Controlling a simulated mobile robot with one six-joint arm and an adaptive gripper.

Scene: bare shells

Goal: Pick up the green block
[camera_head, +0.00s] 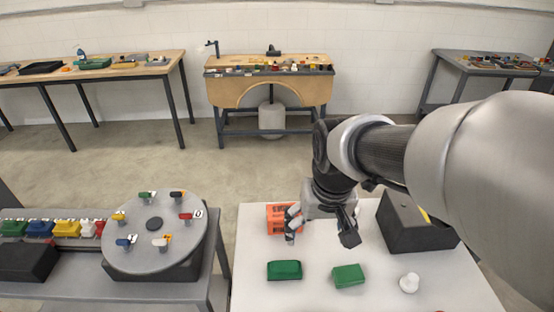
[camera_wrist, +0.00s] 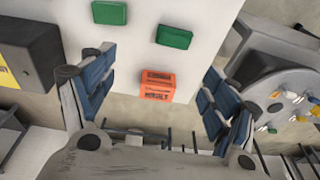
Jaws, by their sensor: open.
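Two green blocks lie on the white table (camera_head: 330,298). One green block (camera_head: 285,270) is at the left; it also shows in the wrist view (camera_wrist: 174,37). The other green block (camera_head: 348,276) is to its right and shows at the upper left of the wrist view (camera_wrist: 109,13). My gripper (camera_head: 320,238) is open and empty above the table, farther back than both blocks. In the wrist view its fingers (camera_wrist: 155,95) are spread wide, with both green blocks beyond the fingertips.
An orange box (camera_head: 283,218) with dark print stands behind the left block, close to my gripper. A grey turntable (camera_head: 155,232) with small coloured parts is on the left bench.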

